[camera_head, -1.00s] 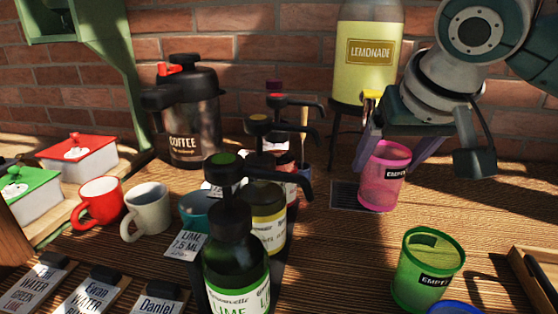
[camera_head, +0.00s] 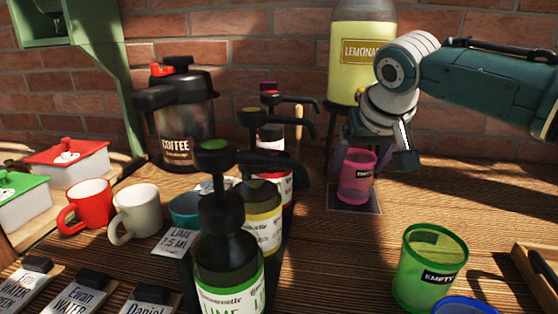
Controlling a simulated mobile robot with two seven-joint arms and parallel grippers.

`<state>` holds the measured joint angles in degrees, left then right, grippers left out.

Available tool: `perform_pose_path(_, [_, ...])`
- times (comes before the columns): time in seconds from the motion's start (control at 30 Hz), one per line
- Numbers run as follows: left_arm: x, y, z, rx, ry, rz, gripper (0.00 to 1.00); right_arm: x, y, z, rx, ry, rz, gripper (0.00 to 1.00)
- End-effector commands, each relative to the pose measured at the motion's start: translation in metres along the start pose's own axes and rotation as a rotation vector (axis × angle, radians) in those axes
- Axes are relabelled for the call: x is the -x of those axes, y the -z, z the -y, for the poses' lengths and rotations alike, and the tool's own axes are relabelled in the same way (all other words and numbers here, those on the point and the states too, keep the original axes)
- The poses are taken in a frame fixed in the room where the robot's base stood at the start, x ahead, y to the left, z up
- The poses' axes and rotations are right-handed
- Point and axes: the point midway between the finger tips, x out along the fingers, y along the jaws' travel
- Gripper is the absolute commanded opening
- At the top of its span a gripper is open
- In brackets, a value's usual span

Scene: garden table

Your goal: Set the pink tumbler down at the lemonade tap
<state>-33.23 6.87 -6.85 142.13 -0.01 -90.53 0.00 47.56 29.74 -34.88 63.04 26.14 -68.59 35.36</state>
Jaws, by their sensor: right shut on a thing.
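The pink tumbler (camera_head: 356,178), with a dark EMPTY label, is upright over the dark square drip mat (camera_head: 362,207) below the lemonade dispenser. I cannot tell whether its base touches the mat. My right gripper (camera_head: 357,160) is shut on the tumbler from behind; its fingers are partly hidden by the tumbler and my wrist. The lemonade dispenser (camera_head: 346,88) is a yellow-filled jar on a dark stand against the brick wall. Its tap is hidden behind my right wrist. My left gripper is not in view.
A green tumbler (camera_head: 427,275) labelled EMPTY stands at front right, beside a blue rim (camera_head: 463,305) and a wooden tray (camera_head: 538,268). Pump bottles (camera_head: 228,265) stand left of the mat. A coffee urn (camera_head: 181,125), red mug (camera_head: 88,205) and white mug (camera_head: 137,212) are further left.

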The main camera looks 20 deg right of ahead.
Motion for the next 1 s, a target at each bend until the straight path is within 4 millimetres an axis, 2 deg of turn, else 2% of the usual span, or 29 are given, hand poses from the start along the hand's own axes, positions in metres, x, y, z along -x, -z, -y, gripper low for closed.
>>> perform_pose_path(0.33, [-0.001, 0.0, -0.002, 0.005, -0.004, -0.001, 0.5, -0.003, -0.002, 0.0, 0.0, 0.001, -0.001, 0.24])
perform_pose_path(0.37, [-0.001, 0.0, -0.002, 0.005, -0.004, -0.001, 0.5, -0.002, -0.001, 0.0, 0.0, 0.001, -0.001, 0.82])
perform_pose_path(0.5, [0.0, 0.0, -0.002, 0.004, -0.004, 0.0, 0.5, -0.002, -0.001, 0.0, 0.0, 0.0, -0.001, 0.98])
perform_pose_path(0.53, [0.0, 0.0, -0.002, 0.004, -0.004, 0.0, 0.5, -0.002, -0.001, 0.0, 0.0, 0.0, -0.001, 1.0])
perform_pose_path(0.8, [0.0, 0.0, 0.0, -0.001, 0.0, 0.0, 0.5, 0.0, 0.0, 0.0, 0.0, 0.0, -0.001, 1.0])
perform_pose_path(1.0, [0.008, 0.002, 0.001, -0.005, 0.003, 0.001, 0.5, 0.019, 0.002, 0.0, 0.001, 0.002, -0.002, 1.0])
